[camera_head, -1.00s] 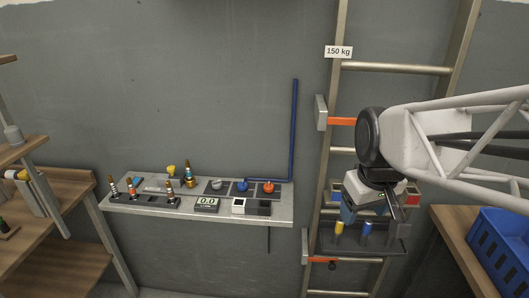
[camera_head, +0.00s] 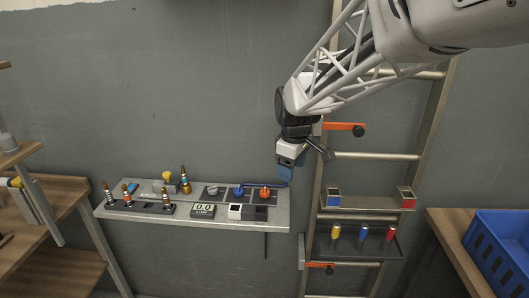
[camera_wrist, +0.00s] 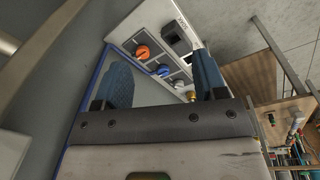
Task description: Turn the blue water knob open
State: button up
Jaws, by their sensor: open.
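The blue knob (camera_head: 239,191) sits on a dark square plate on the wall shelf, between a grey knob (camera_head: 213,190) and an orange-red knob (camera_head: 265,192). In the wrist view the blue knob (camera_wrist: 162,70) shows between my two fingers, beyond the tips, beside the orange knob (camera_wrist: 142,52). My gripper (camera_head: 287,176) is open and empty, above and to the right of the orange-red knob in the head view. Its blue fingers (camera_wrist: 160,85) are spread wide in the wrist view. Nothing touches the blue knob.
The grey shelf (camera_head: 279,219) also bears a 0.0 display (camera_head: 203,211), a black-and-white box (camera_head: 248,212) and several brass-tipped nozzles. A blue pipe runs along the wall behind the knobs. A ladder (camera_head: 318,200) with holders stands right of the shelf, with a blue crate (camera_head: 497,250) farther right.

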jog(key=w+a+f+n, duration=0.4)
jog(key=w+a+f, duration=0.1)
jog(key=w+a, duration=0.3)
jog(key=n+g, duration=0.1)
jog(key=n, duration=0.3)
send_over(238, 188)
notch_tip(238, 188, down, 7)
jog(key=shift+r, duration=0.1)
jog(key=shift+f, duration=3.9)
jog(key=c, duration=0.9)
